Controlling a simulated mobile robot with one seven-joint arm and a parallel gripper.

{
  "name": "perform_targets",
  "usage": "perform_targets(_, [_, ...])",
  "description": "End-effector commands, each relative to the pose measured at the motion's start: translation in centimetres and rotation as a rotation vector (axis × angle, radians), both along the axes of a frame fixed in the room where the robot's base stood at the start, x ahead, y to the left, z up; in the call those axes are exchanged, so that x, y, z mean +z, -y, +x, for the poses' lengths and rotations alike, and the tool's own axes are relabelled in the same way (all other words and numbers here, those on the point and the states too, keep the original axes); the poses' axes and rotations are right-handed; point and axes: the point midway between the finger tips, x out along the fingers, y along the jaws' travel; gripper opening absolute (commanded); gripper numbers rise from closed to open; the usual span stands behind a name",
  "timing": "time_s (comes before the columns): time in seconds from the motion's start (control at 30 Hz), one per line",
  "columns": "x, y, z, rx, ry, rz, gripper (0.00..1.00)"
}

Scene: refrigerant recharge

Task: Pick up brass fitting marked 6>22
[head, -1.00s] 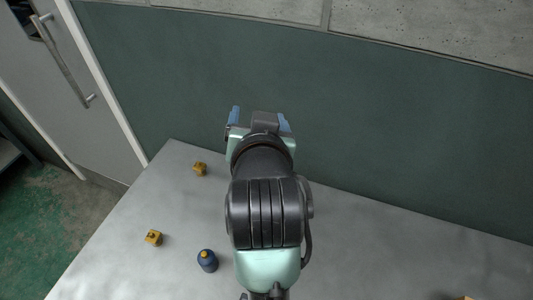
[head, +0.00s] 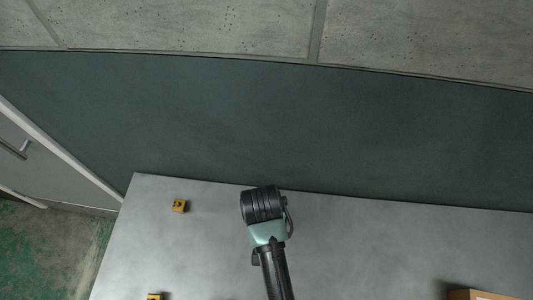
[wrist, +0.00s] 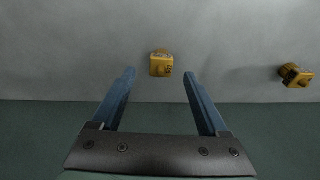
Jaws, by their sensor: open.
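In the wrist view, a brass-yellow fitting (wrist: 161,65) stands on the grey table just beyond and between my open fingertips. A small dark mark shows on it but is too small to read. My gripper (wrist: 159,74) is open and empty, its two blue fingers apart. A second brass fitting (wrist: 297,76) is at the right of that view, clear of the fingers. In the head view, one brass fitting (head: 180,205) is at the table's far left and another (head: 154,297) is cut off at the bottom edge. My arm hides the gripper fingers there. I cannot tell which fitting is marked 6>22.
The grey table (head: 350,240) runs along a dark green wall (head: 300,120), close behind my arm. A cardboard box (head: 478,295) stands at the lower right. The table's left edge drops to the floor. The table between the left fitting and my arm is clear.

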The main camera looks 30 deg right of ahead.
Motion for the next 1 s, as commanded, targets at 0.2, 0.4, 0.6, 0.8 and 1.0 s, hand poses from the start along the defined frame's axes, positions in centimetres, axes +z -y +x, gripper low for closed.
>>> perform_targets(0.2, [-2.2, 0.2, 0.3, 0.000, -0.004, 0.001, 0.78])
perform_targets(0.4, [-4.5, 0.4, 0.6, 0.000, -0.001, 0.001, 0.78])
perform_targets(0.6, [-5.0, 0.5, 0.7, 0.001, 0.001, -0.001, 0.78])
perform_targets(0.8, [-5.0, 0.5, 0.7, 0.001, 0.001, -0.001, 0.63])
perform_targets(1.0, [-5.0, 0.5, 0.7, 0.001, 0.001, -0.001, 0.27])
